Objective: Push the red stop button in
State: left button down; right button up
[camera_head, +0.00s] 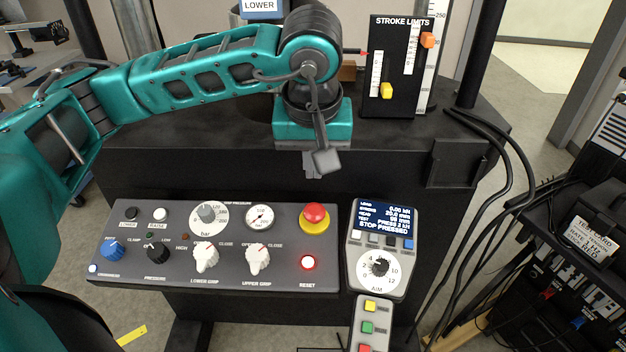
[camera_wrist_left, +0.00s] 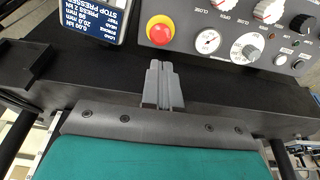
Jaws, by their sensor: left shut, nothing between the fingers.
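The red stop button (camera_head: 314,213) sits on a yellow ring at the upper right of the grey control panel (camera_head: 180,270). In the left wrist view the red button (camera_wrist_left: 159,30) lies just beyond my fingertips. My left gripper (camera_head: 327,160) is above the panel's back edge, behind the button and apart from it. Its fingers (camera_wrist_left: 160,68) are closed together with nothing between them. The display (camera_head: 386,219) right of the panel reads "STOP PRESSED". My right gripper does not show.
A handset with a dial (camera_head: 380,265) stands right of the panel, with a smaller button box (camera_head: 369,325) below it. Knobs and gauges fill the panel's left and middle. A stroke limits board (camera_head: 400,60) stands behind. Black cables (camera_head: 500,150) hang at the right.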

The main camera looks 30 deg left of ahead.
pick_arm(q)
jog(key=shift+v, duration=1.25)
